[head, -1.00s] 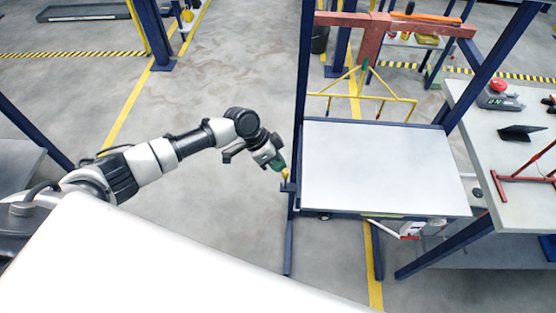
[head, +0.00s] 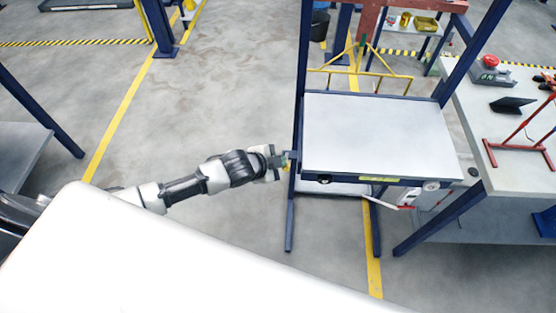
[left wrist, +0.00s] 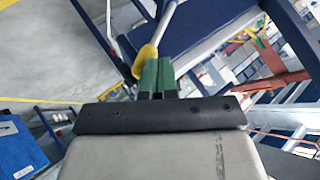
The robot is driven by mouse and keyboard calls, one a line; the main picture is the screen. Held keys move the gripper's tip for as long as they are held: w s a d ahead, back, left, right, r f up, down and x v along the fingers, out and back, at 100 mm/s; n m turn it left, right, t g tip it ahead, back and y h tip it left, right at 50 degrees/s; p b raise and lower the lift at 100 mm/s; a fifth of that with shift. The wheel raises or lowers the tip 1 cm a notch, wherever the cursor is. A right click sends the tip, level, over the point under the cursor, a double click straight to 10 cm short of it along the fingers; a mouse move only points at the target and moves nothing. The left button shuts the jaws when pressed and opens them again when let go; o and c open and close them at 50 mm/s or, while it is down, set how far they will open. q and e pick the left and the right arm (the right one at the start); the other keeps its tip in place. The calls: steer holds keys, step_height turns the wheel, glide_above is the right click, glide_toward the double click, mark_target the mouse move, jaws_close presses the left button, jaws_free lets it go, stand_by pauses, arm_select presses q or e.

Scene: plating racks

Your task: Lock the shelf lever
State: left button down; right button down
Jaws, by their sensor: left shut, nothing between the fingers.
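The shelf is a blue-framed rack with a white shelf board (head: 375,135), right of centre in the head view. In the left wrist view the lever (left wrist: 168,25) is a grey rod ending in a yellow knob (left wrist: 146,60). My left gripper (head: 285,159) is at the rack's left front post (head: 292,190) in the head view. Its green fingertips (left wrist: 157,68) are shut with nothing between them, right by the yellow knob; I cannot tell whether they touch it. In the head view the lever is mostly hidden by the gripper. My right gripper is not in view.
A grey side table (head: 515,120) with a red stand (head: 525,140) stands to the right. A yellow wire frame (head: 360,75) is behind the shelf board. Open floor lies left of the rack. A white surface (head: 130,260) fills the lower left.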

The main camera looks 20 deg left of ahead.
arm_select(q)
steer(key=shift+s+d+f, duration=0.1)
steer(key=shift+s+f, duration=0.25)
steer(key=shift+f, duration=0.3)
steer(key=shift+s+d+f, duration=0.1)
steer(key=shift+s+f, duration=0.25)
steer(key=shift+f, duration=0.3)
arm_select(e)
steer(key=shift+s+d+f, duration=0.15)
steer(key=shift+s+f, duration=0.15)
arm_select(q)
steer(key=shift+s+f, duration=0.2)
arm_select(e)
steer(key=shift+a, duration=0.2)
